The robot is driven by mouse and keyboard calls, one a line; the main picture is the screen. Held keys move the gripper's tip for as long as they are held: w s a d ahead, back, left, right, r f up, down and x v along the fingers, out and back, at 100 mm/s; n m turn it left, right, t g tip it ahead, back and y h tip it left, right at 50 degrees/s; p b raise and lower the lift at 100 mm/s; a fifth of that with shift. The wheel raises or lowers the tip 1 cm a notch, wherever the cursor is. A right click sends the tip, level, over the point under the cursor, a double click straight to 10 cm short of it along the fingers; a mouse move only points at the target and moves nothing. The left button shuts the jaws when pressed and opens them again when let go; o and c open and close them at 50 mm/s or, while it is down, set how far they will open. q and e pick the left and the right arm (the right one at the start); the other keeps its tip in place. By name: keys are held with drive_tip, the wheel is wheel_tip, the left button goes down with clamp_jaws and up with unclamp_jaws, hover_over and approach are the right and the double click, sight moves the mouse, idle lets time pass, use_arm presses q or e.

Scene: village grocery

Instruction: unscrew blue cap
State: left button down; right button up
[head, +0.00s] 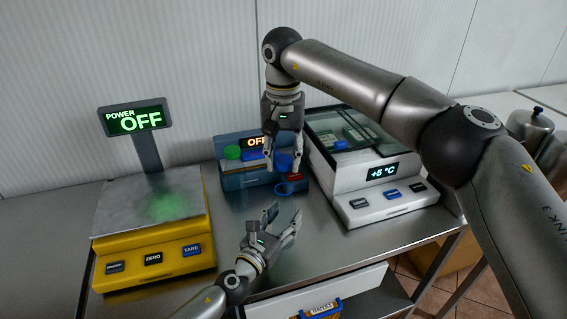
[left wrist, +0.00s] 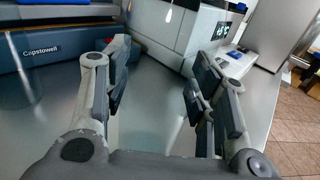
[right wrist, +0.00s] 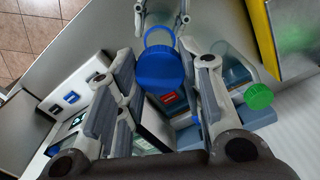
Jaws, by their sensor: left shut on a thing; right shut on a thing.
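The blue cap (head: 285,163) is between the fingertips of my right gripper (head: 284,155), which reaches down from above and is shut on it. The cap also shows in the right wrist view (right wrist: 160,70), with a blue ring (right wrist: 158,35) beyond it. The ring shows below the cap in the head view (head: 290,187). My left gripper (head: 284,217) is low over the counter in front of the ring, fingers well apart. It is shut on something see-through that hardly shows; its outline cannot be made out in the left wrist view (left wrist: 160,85).
A blue-grey device (head: 250,180) stands behind, by a green cap (right wrist: 258,97) on a clear jar. A yellow scale (head: 150,245) is at left, and a white cooled case (head: 375,205) at right. The steel counter (head: 215,285) is bare in front.

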use_arm(q)
drive_tip(key=c, duration=0.5)
unclamp_jaws()
